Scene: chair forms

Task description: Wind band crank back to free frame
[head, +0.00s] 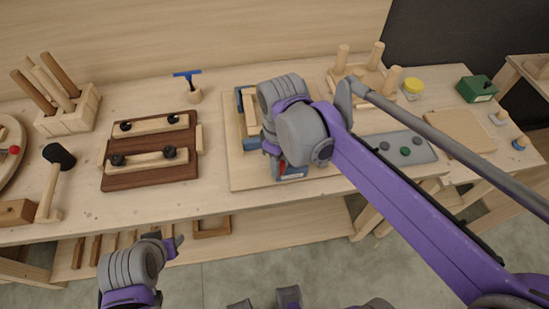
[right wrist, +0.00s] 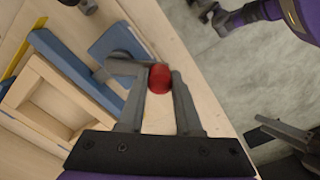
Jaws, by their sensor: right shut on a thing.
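The crank's red knob (right wrist: 160,78) sits between the two fingertips of my right gripper (right wrist: 158,82), which is shut on it. In the head view a bit of red (head: 282,168) shows below my right gripper (head: 273,155), whose fingers are mostly hidden by its wrist. The blue band clamp (right wrist: 75,72) lies along the light wooden frame (right wrist: 50,98), with a blue block (right wrist: 118,45) near the crank. Whether the band is slack or tight against the frame cannot be seen. My left gripper (head: 170,243) is low, in front of the bench, away from the clamp; its jaw gap is unclear.
The clamp lies on a pale board (head: 238,180) near the bench's front edge. A dark board with clamped strips (head: 150,178), a mallet (head: 58,160) and a peg block (head: 70,115) stand left. A grey tray (head: 420,152) and an upturned stool-like form (head: 362,75) stand right.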

